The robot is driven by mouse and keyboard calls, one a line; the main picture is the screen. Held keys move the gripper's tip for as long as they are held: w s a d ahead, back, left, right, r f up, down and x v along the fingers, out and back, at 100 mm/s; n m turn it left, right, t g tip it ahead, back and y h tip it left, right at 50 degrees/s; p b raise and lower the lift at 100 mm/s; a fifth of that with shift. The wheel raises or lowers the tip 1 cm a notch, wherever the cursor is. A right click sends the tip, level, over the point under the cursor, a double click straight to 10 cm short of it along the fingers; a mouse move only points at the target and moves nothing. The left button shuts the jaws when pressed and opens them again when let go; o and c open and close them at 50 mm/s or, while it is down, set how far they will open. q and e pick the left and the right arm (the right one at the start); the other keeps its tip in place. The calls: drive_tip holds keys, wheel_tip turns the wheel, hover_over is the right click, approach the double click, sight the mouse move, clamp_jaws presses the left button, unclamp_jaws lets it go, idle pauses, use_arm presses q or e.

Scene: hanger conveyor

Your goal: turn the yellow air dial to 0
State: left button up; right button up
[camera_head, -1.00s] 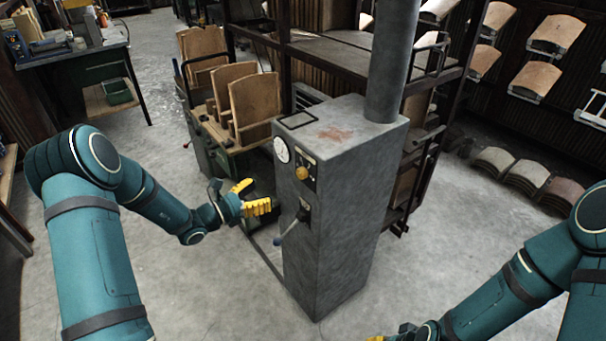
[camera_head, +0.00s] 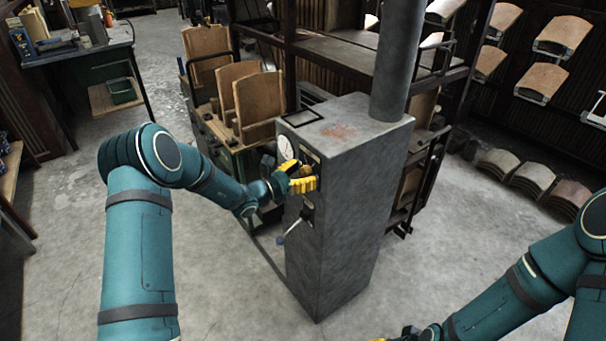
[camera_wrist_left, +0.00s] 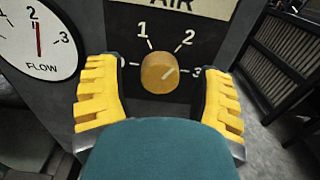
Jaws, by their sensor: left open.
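The yellow air dial (camera_wrist_left: 159,73) sits on a dark panel marked AIR on the grey column's front. The 0 at the left is mostly hidden by a finger. My left gripper (camera_head: 303,174) is at the panel, and its yellow fingers (camera_wrist_left: 160,92) stand apart on either side of the dial. A gap shows between each finger and the dial in the left wrist view. Only a yellow tip of my right gripper (camera_head: 379,339) shows at the bottom edge.
A white FLOW gauge (camera_wrist_left: 38,40) is left of the dial, its red needle near 2. A lever (camera_head: 293,230) sticks out below the panel on the grey column (camera_head: 345,230). A cart with wooden boards (camera_head: 255,105) stands behind at the left. The floor in front is clear.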

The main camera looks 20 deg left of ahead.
use_arm(q)
clamp_jaws()
